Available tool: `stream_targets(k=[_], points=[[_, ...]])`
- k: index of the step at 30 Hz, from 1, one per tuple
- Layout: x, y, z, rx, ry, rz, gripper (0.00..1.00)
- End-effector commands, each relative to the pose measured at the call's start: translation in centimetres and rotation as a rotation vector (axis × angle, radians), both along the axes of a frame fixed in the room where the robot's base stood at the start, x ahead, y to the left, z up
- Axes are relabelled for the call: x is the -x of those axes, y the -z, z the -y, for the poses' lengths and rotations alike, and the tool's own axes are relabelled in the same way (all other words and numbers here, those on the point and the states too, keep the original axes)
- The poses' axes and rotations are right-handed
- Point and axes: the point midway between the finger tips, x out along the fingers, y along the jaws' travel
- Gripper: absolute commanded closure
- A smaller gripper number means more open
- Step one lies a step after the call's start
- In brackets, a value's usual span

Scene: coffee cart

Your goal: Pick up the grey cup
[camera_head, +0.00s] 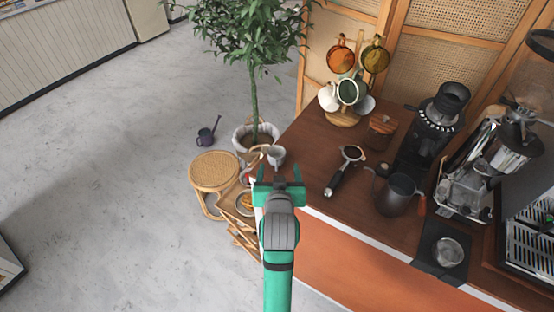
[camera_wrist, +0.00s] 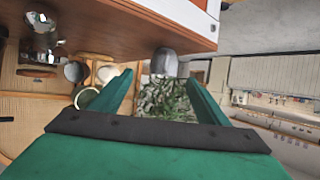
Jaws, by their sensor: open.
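A grey cup (camera_head: 276,155) is at the far left corner of the wooden counter, just beyond my gripper (camera_head: 279,172) in the head view. My gripper is open and empty, its two green fingers spread and pointing towards the cup. The wrist view is upside down. There the grey cup (camera_wrist: 164,62) shows at the counter edge, roughly centred between the fingertips (camera_wrist: 158,80) and seemingly ahead of them. I see no contact between the fingers and the cup.
A mug stand (camera_head: 343,117) with several coloured cups stands at the counter's back. A portafilter (camera_head: 344,170), dark kettle (camera_head: 397,194) and grinder (camera_head: 437,120) are to the right. A potted tree (camera_head: 254,95) and rattan stool (camera_head: 214,170) stand left of the counter.

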Motion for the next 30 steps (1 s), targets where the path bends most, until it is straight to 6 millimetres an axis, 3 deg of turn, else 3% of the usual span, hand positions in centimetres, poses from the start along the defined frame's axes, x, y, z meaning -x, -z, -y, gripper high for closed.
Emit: stream_targets(k=[3,11,19,30], points=[[-1.5,0.7,-0.2,0.0,-0.003,-0.001,0.31],[-3.1,1.3,-0.5,0.0,-0.005,-0.001,0.31],[-6.6,2.4,-0.8,0.001,-0.004,0.0,0.31],[-7.3,2.8,-0.7,0.0,-0.002,0.0,0.33]])
